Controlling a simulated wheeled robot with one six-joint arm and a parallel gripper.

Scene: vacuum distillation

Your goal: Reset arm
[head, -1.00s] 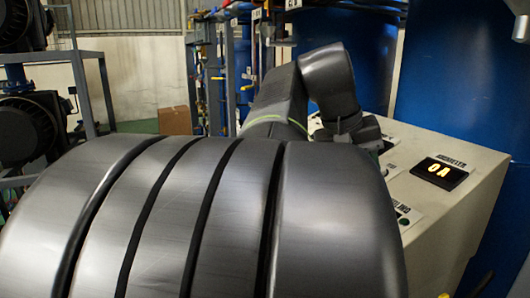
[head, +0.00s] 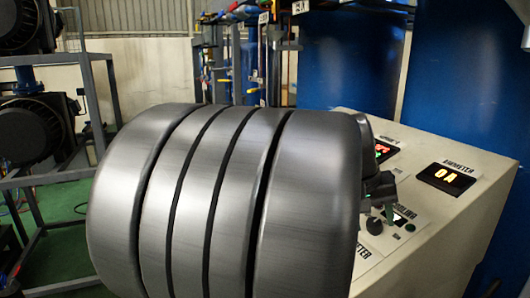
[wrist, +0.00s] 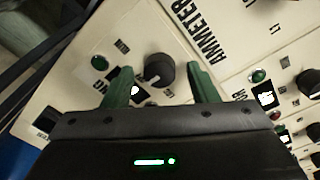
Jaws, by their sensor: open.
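My gripper (wrist: 160,88) is open in the wrist view, its two green fingers spread apart over the control panel. A black knob (wrist: 158,70) shows between the fingers, with a white pointer mark; I cannot tell how far below the fingertips it is, and nothing is held. In the head view my large grey arm links fill the middle and hide most of the gripper. A dark part of my wrist shows at their right edge, beside the panel. The cream control console (head: 455,215) stands at the right, with a knob (head: 374,226) on its face.
Green buttons (wrist: 259,76) and more knobs (wrist: 308,82) sit on the panel. Blue tanks (head: 350,60) stand behind. A metal rack with dark pumps (head: 30,130) stands at left.

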